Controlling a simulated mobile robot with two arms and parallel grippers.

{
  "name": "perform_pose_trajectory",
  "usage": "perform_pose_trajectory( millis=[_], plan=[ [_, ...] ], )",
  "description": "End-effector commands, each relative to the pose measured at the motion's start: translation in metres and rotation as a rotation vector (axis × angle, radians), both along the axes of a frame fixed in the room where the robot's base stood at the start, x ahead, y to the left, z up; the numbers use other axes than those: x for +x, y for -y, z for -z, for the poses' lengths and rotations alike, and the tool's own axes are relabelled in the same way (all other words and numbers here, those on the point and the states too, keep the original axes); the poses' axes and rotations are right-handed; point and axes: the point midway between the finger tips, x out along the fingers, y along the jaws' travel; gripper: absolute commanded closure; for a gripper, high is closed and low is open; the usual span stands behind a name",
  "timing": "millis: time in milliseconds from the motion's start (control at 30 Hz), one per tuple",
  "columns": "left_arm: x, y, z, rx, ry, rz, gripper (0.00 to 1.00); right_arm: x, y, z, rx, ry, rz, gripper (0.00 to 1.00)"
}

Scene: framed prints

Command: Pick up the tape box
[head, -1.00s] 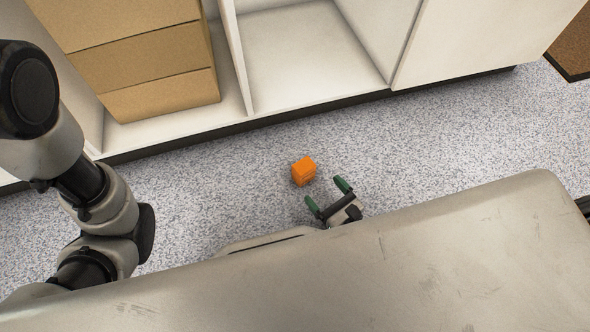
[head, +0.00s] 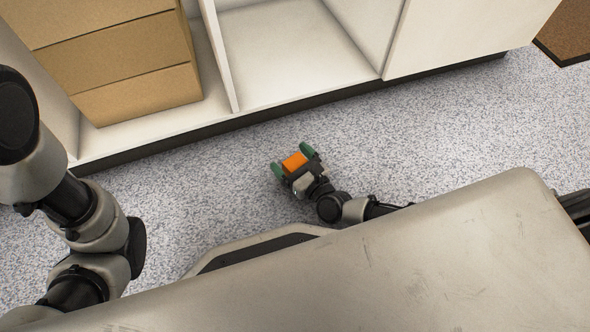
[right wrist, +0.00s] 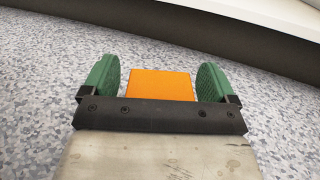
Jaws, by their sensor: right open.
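The tape box is a small orange box (head: 294,162) on the speckled floor in the head view. My right gripper (head: 292,161) is open, with its green fingers on either side of the box. In the right wrist view the orange box (right wrist: 161,85) lies between the two open fingers (right wrist: 160,82). The gripper's dark palm hides the near lower part of the box. My left arm shows at the left of the head view, but its gripper is out of view.
A white shelf unit (head: 290,55) with a dark base stands beyond the box, holding stacked cardboard boxes (head: 130,60) at left. A brown mat or panel (head: 568,38) is at top right. Speckled floor (head: 430,140) is clear to the right of the gripper.

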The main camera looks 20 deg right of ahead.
Motion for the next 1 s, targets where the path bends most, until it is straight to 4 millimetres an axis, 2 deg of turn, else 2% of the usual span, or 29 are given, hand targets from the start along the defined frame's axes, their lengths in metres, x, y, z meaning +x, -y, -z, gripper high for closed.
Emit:
perform_pose_trajectory(
  millis=[133, 167, 500, 767, 867, 1000],
  plan=[
    [0.000, 0.000, -0.001, 0.000, 0.000, 0.000, 0.64, 0.000, 0.000, 0.000, 0.000, 0.000, 0.000, 0.12],
    [0.000, 0.000, -0.001, 0.000, 0.000, 0.000, 0.64, 0.000, 0.000, 0.000, 0.000, 0.000, 0.000, 0.15],
    [0.000, 0.000, -0.001, 0.000, 0.000, 0.000, 0.64, -0.001, 0.000, 0.000, 0.000, -0.001, 0.000, 0.66],
    [0.000, 0.000, -0.004, 0.000, 0.000, 0.000, 0.64, -0.001, 0.000, -0.004, 0.000, 0.000, 0.001, 0.67],
    [0.000, 0.000, -0.014, 0.000, -0.001, 0.000, 0.64, -0.001, 0.000, -0.015, 0.000, 0.000, 0.001, 0.67],
    [0.000, 0.000, -0.036, 0.000, -0.001, 0.000, 0.64, -0.001, 0.000, -0.042, 0.002, 0.000, 0.000, 0.67]
  ],
)
